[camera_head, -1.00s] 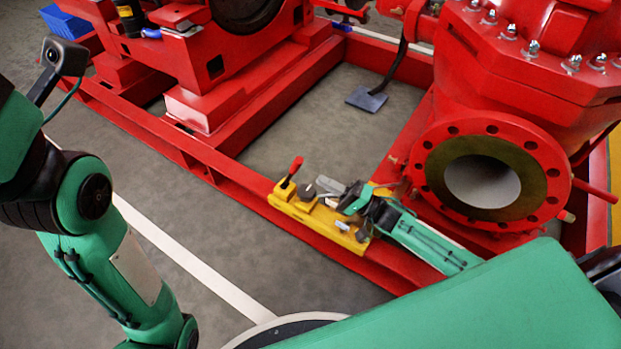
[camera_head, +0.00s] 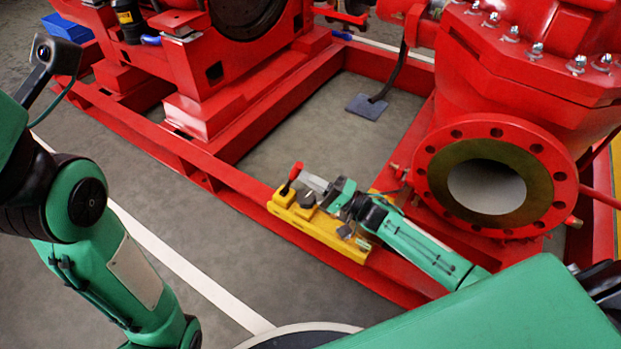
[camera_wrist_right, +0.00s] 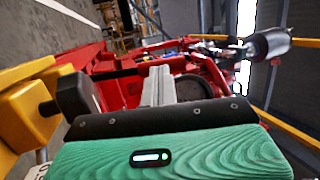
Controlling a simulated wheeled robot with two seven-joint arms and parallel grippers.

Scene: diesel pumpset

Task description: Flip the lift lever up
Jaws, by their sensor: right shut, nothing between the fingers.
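The lever with a red handle (camera_head: 292,178) stands tilted on the yellow block (camera_head: 318,232), near its left end. My right gripper (camera_head: 312,182) is shut and empty, with its grey fingertips close to the right of the red handle. I cannot tell whether they touch it. In the right wrist view the shut fingers (camera_wrist_right: 158,88) point away from me, and I cannot make out the red handle against the red machinery. A dark knob (camera_head: 306,198) sits on the block beside the fingers. My left arm comes in at the left, but its gripper is out of view.
The yellow block lies along the red base frame (camera_head: 205,165). A large red flanged pipe opening (camera_head: 487,187) is close to the right of my right forearm. A grey plate (camera_head: 367,105) lies on the floor behind. Grey floor is free in front of the frame.

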